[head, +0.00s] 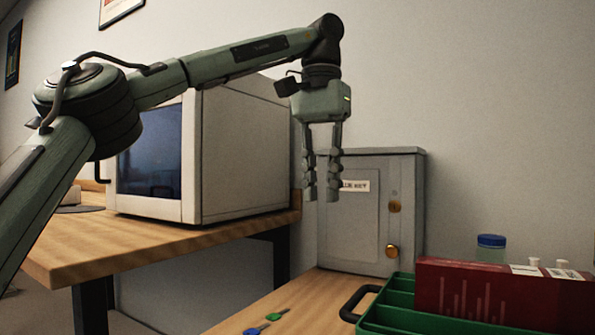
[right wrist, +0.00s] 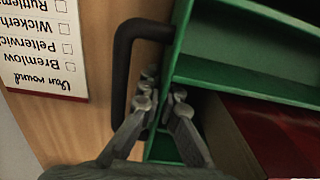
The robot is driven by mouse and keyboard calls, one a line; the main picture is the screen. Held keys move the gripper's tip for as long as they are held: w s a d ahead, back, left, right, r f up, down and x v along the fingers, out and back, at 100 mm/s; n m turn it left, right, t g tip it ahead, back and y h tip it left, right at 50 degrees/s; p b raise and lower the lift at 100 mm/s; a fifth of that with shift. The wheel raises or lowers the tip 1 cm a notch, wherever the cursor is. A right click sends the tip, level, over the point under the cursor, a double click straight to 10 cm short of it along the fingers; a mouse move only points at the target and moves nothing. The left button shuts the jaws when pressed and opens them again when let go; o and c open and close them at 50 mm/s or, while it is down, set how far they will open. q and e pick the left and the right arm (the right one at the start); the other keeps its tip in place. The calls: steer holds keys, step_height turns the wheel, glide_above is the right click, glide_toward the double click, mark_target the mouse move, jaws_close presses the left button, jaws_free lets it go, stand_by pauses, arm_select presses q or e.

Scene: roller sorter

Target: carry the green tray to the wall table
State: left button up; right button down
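The green tray (head: 400,298) stands at the lower right of the head view, cut off by the frame edge. Its dark handle (head: 357,303) faces left. In the right wrist view the green tray (right wrist: 240,82) shows its compartments, with the handle (right wrist: 121,70) on its left side. My right gripper (right wrist: 162,95) is open at the tray's handle-side wall, fingers apart; contact is unclear. It does not show in the head view. My left gripper (head: 322,197) is open, empty and pointing down, high in front of a grey cabinet. I cannot tell which surface is the wall table.
A red box (head: 500,292) and a blue-lidded jar (head: 491,248) are at the tray. Green and blue keys (head: 278,314) lie on the wooden top left of it. The grey cabinet (head: 400,170) stands behind. A wooden table (head: 150,242) at left holds a large white appliance (head: 240,150).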

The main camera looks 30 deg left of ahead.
steer(key=c, duration=2.2)
jaws_free()
steer(key=o, duration=0.4)
steer(key=shift+c, duration=0.2)
step_height(320, 180, up, 14)
